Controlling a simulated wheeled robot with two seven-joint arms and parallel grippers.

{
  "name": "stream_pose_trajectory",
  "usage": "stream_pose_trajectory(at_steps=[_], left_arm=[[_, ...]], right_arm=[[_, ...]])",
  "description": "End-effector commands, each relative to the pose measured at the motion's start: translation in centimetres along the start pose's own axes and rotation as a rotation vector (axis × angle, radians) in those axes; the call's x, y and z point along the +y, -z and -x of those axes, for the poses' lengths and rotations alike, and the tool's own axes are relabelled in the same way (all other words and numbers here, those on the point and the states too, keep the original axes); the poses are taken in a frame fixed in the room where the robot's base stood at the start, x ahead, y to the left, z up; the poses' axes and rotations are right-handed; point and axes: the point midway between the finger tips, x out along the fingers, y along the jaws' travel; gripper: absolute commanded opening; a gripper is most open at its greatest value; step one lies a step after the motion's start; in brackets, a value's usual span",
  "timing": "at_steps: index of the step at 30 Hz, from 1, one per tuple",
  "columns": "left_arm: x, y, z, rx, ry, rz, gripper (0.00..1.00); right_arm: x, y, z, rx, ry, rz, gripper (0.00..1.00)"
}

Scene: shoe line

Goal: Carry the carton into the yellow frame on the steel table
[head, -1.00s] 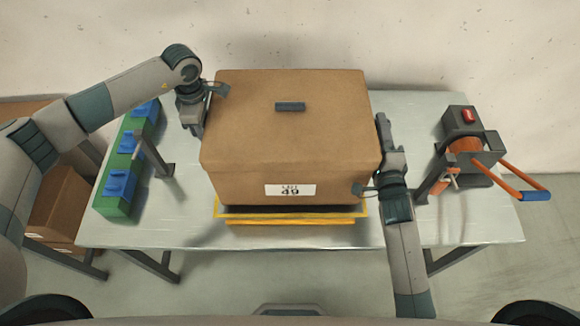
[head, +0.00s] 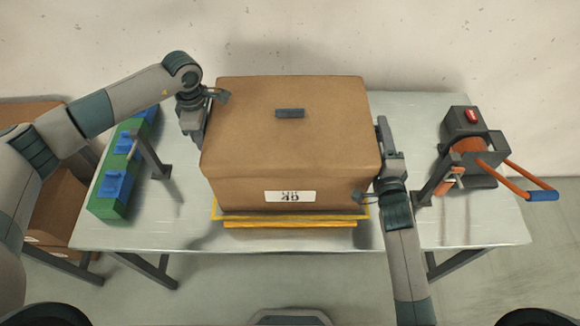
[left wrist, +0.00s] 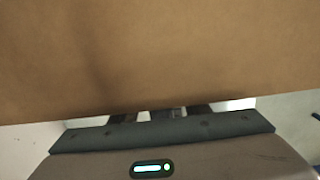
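The brown carton (head: 290,135), with a label on its front and a dark strip on its lid, is level between my two arms. It stands over the yellow frame (head: 290,223), whose front edge shows just below it; the rest is hidden. I cannot tell whether its bottom touches. My left gripper (head: 207,110) is against the carton's left side, and my right gripper (head: 377,165) against its right side. Finger openings are unclear. In the left wrist view the carton (left wrist: 160,50) fills the upper part, close to the gripper.
The steel table (head: 455,232) carries a green rack (head: 107,205) with blue parts at left and a winch-like device (head: 467,150) with orange handles at right. Brown boxes (head: 55,205) stand beyond the table's left end. Table between carton and device is mostly clear.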

Motion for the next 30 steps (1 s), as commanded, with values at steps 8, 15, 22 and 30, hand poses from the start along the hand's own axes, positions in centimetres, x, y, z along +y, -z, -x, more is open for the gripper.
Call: stream_pose_trajectory(at_steps=[8,15,22,30], left_arm=[[0.0,0.0,0.8,-0.001,-0.001,-0.001,0.42],[0.1,0.0,4.0,-0.001,-0.004,-0.001,0.42],[0.1,0.0,8.1,0.0,-0.004,-0.001,0.42],[0.0,0.0,11.4,0.0,-0.001,0.001,0.42]], right_arm=[[0.0,0.0,0.0,0.0,0.0,0.0,0.57],[0.0,0.0,0.0,0.0,0.0,0.0,0.57],[0.0,0.0,0.0,0.0,0.0,0.0,0.57],[0.0,0.0,0.0,0.0,0.0,0.0,0.57]])
